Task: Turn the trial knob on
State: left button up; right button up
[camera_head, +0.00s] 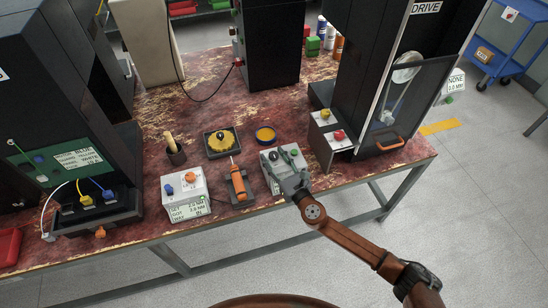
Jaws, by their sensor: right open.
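My right gripper (283,158) reaches in from the lower right over a small pale grey box (270,178) at the bench's front edge. Its two greenish fingers are apart. A small dark knob (273,156) shows by the fingertips on that box; I cannot tell whether they touch it. The gripper hides part of the box top, and no label reading trial is legible. To the left, a white box (186,210) with a printed display carries a blue knob (169,190) and an orange knob (190,178). My left gripper is not in view.
An orange-handled tool (238,184) lies in a dark holder just left of the grey box. Behind are a square dial plate (220,145) and a round yellow dish (265,134). A button box (328,128) and the tall DRIVE machine (400,60) stand to the right.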

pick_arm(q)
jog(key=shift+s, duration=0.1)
pick_arm(e)
jog(key=shift+c, duration=0.3)
